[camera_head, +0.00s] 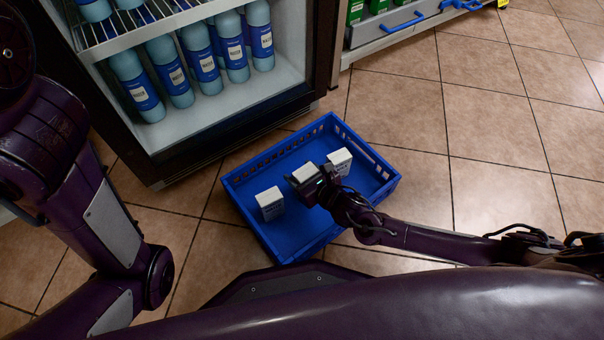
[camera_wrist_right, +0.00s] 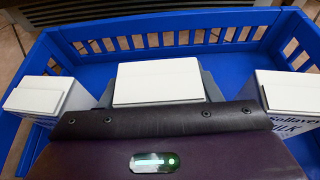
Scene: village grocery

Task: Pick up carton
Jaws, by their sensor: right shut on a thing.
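Three white cartons are at the blue crate (camera_head: 281,238). My right gripper (camera_head: 311,182) is shut on the middle carton (camera_head: 305,172), over the crate. In the right wrist view this carton (camera_wrist_right: 158,82) shows its white top just beyond my gripper, and the gripper hides its lower part. Whether it touches the crate floor I cannot tell. The left carton (camera_head: 269,203) and the right carton (camera_head: 340,161) stand upright in the crate, one on each side of the held one. My left arm comes in at the left, but its gripper is out of view.
A fridge with several blue bottles (camera_head: 169,74) stands behind the crate at the left, its lower edge close to the crate. A shelf with green packs (camera_head: 379,5) is at the back. The tiled floor (camera_head: 480,130) to the right is clear.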

